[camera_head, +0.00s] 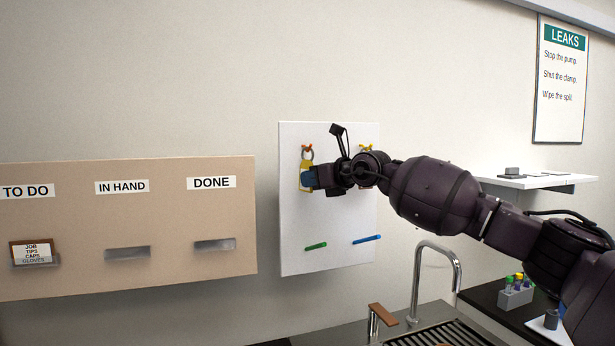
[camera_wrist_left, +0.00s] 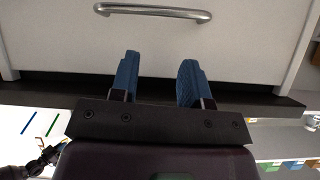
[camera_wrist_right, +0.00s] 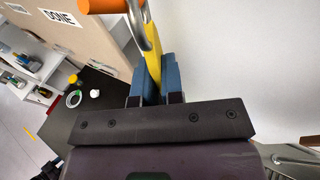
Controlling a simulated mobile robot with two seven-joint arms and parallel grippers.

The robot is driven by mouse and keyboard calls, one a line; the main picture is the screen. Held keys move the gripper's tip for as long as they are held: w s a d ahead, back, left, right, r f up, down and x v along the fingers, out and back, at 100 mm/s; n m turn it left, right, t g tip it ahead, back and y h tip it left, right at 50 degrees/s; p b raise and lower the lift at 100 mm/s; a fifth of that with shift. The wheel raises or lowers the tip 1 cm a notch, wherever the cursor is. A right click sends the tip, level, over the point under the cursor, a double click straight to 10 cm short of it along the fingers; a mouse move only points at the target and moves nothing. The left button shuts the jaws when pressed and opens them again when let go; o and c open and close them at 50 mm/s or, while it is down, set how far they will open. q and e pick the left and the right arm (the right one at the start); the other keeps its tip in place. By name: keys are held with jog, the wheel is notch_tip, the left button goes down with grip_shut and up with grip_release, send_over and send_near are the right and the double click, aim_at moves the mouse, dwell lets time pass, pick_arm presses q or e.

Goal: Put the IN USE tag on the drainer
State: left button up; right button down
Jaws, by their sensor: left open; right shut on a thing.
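A yellow tag (camera_head: 304,170) with a metal ring hangs by an orange peg on the white wall board (camera_head: 293,225). My right gripper (camera_head: 309,180) is shut on this tag. In the right wrist view the yellow tag (camera_wrist_right: 152,62) stands between the blue fingers (camera_wrist_right: 155,82), and its ring (camera_wrist_right: 139,24) is at the orange peg (camera_wrist_right: 105,5). No lettering on the tag is readable. A dark ribbed drainer (camera_head: 440,336) lies at the bottom, beside the tap. My left gripper (camera_wrist_left: 158,78) is open and empty, in front of a drawer handle.
A second peg (camera_head: 365,147) is partly hidden behind my right gripper. Green (camera_head: 316,246) and blue (camera_head: 367,239) bars sit low on the board. The tall tap (camera_head: 440,250) rises below my right arm. A beige card board (camera_head: 75,205) is at left, a tube rack (camera_head: 515,292) at right.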

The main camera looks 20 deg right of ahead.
pick_arm(q)
jog(key=shift+w+r, duration=0.1)
jog(key=shift+w, duration=0.05)
pick_arm(e)
jog(key=shift+s+r, duration=0.25)
jog(key=shift+r, duration=0.4)
pick_arm(q)
jog(key=shift+w+r, duration=0.1)
jog(key=shift+w, duration=0.05)
jog(key=shift+s+f+b, duration=0.35)
jog(key=shift+f+b, duration=0.05)
jog(key=shift+f, duration=0.2)
pick_arm(e)
jog(key=shift+s+r, duration=0.55)
jog(key=shift+s, duration=0.1)
pick_arm(q)
jog(key=shift+f, duration=0.15)
